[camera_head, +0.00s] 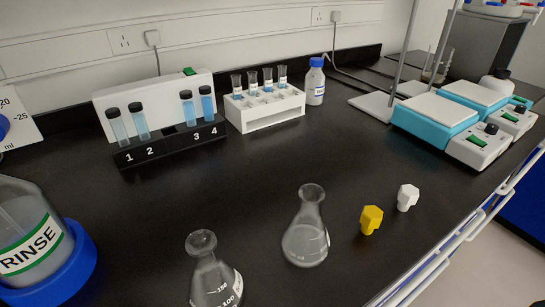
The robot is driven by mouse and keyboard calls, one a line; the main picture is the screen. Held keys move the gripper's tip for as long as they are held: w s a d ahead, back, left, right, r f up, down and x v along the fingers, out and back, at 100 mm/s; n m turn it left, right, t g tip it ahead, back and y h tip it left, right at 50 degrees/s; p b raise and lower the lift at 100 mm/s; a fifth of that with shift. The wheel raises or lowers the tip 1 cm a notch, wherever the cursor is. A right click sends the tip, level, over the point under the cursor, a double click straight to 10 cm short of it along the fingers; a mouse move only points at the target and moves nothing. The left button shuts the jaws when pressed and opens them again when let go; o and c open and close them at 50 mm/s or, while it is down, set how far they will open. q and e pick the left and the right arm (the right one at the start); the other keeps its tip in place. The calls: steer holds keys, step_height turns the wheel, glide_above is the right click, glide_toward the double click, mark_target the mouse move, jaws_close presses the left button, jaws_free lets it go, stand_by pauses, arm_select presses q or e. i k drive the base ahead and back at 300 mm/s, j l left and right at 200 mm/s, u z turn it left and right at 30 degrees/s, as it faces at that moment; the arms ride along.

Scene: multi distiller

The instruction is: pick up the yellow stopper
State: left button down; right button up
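The yellow stopper (371,219) stands on the black bench top at the front right in the head view. It is a small, faceted piece and nothing covers it. A white stopper (407,197) of similar shape stands just behind it to the right, apart from it. A clear conical flask (305,240) with some liquid stands to the left of the yellow stopper, with a gap between them. Neither my left nor my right gripper is in the head view.
Another flask (214,275) stands at the front, left of the first. A RINSE container (35,235) in a blue base is at far left. A black tube rack (170,145), a white rack (265,112) and teal hotplates (435,117) stand behind. The bench's right edge has a white rail (455,240).

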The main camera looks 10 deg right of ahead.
mark_target(371, 216)
steer(key=i+l+u, duration=0.1)
steer(key=l+u, duration=0.8)
steer(key=l, duration=0.15)
steer(key=l+u, duration=0.45)
steer(key=k+l+u, duration=0.2)
steer(key=l+u, duration=0.25)
steer(key=l, duration=0.15)
